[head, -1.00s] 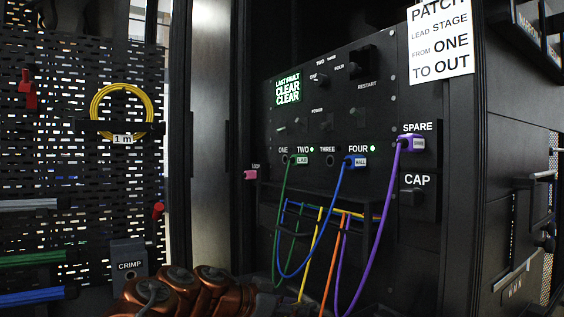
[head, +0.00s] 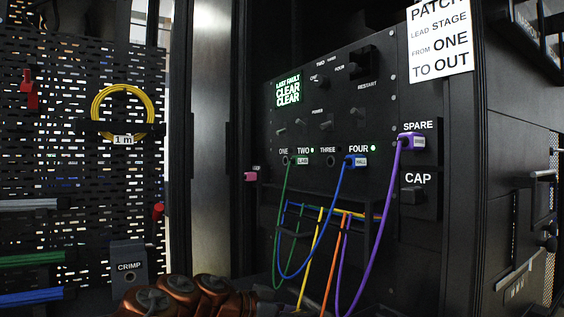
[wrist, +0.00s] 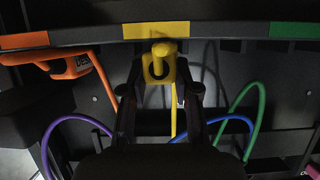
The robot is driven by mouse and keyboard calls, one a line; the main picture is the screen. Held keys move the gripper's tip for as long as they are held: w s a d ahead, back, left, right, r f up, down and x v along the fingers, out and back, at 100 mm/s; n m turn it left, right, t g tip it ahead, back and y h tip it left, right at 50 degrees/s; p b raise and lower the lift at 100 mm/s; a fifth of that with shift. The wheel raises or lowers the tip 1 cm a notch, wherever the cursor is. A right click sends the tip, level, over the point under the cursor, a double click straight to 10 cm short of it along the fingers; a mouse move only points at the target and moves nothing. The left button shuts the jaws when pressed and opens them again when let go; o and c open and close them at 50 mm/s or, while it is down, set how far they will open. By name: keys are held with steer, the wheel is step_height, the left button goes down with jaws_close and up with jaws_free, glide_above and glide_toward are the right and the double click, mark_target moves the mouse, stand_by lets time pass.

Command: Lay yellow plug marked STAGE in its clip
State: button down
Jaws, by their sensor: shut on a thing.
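In the wrist view, the yellow plug (wrist: 158,66) is between the fingertips of my gripper (wrist: 160,82), which is shut on it. A yellow lead hangs down behind it. The plug is just below the yellow-marked section (wrist: 155,30) of a dark rail, lined up with it; I cannot tell whether it touches the clip. No STAGE marking is readable on it. In the head view, the yellow lead (head: 311,255) runs down from the rack tray, and my gripper is not clearly visible.
An orange plug (wrist: 68,66) sits at the rail's orange section, left of my gripper. Purple, blue and green leads loop nearby in the wrist view. In the head view, green, blue and purple leads (head: 372,245) hang from the panel (head: 330,110).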

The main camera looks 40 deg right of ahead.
steer(key=shift+f, duration=0.25)
steer(key=c, duration=0.8)
jaws_free()
steer(key=shift+o, duration=0.2)
steer(key=shift+a, duration=0.1)
steer(key=v, duration=1.1)
steer(key=shift+a+r, duration=0.2)
steer(key=shift+a, duration=0.15)
steer(key=shift+w, duration=0.1)
steer(key=shift+r, duration=0.1)
